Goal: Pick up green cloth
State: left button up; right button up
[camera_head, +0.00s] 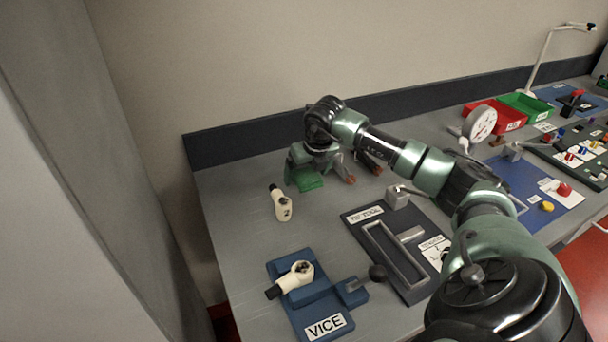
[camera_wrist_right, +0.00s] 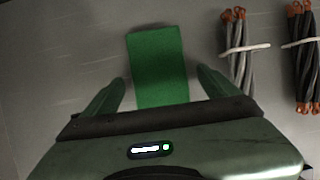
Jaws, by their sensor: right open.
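The green cloth (camera_head: 308,182) lies flat on the grey bench near the back left in the head view. In the right wrist view the cloth (camera_wrist_right: 158,58) is a green rectangle, centred ahead of the gripper. My right gripper (camera_head: 299,166) hangs over the cloth and hides part of it in the head view. In the right wrist view my right gripper (camera_wrist_right: 160,82) is open, one finger on each side of the cloth's near part. No grip on the cloth shows, and the gripper body covers its near end. My left gripper is not in view.
Two cable bundles with copper ends (camera_wrist_right: 238,50) (camera_wrist_right: 303,55) lie right of the cloth. A cream-and-black piece (camera_head: 283,206) lies nearer the front. A blue vice (camera_head: 312,318) and a dark fixture plate (camera_head: 372,252) stand in front. A dark wall strip (camera_head: 235,143) runs behind.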

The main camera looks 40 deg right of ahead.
aim_at(307, 176)
jog(key=c, duration=1.5)
jog(key=shift+o, duration=0.2)
jog(key=shift+r, duration=0.2)
notch_tip(307, 176, up, 20)
jog(key=shift+f+b, duration=0.15)
jog(key=shift+b, duration=0.15)
